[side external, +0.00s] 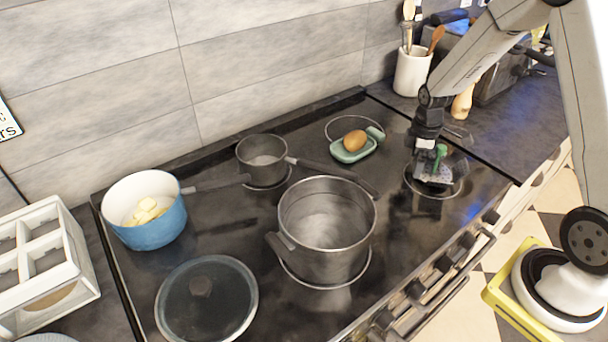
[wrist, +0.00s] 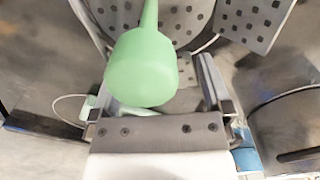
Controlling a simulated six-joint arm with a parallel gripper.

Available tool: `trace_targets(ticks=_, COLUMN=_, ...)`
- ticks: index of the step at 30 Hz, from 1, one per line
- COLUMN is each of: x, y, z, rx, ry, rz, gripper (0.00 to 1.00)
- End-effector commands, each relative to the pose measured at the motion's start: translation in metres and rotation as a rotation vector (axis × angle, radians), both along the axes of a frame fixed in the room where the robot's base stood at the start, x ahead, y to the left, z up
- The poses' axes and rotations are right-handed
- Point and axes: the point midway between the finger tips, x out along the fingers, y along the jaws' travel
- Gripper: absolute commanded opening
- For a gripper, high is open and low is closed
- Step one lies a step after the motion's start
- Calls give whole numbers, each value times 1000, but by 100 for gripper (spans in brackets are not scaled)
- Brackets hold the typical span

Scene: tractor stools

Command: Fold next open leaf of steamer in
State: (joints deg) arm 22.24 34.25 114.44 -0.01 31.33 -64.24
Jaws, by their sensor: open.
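The steamer (side external: 445,172) is a grey perforated metal basket with a green central handle (side external: 440,154), on the right rear part of the hob. In the wrist view its dotted leaves (wrist: 183,20) fill the top, and one leaf (wrist: 250,18) spreads out at upper right, apart from the others. The green handle also shows in the wrist view (wrist: 143,68), its large knob close to the camera and covering part of the jaws. My gripper (side external: 428,160) is open, low over the steamer and beside the handle. I cannot tell whether a finger touches a leaf.
A large steel pot (side external: 325,235) stands left of the steamer, with a small saucepan (side external: 262,158) behind it. A green dish (side external: 350,153) with a brown egg (side external: 355,140) is close by. A blue pot (side external: 155,235) and glass lid (side external: 205,305) are further left.

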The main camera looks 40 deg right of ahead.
Motion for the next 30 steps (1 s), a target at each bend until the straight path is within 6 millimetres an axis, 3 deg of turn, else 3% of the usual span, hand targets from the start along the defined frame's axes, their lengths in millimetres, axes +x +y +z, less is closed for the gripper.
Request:
trace_targets(ticks=3, x=0, y=0, z=0, rx=0, ry=0, rz=0, gripper=97)
trace_targets(ticks=9, x=0, y=0, z=0, rx=0, ry=0, rz=0, gripper=33)
trace_targets(ticks=10, x=0, y=0, z=0, rx=0, ry=0, rz=0, gripper=29)
trace_targets(ticks=30, x=-3, y=-3, z=0, rx=81, ry=-90, rz=-2, gripper=29)
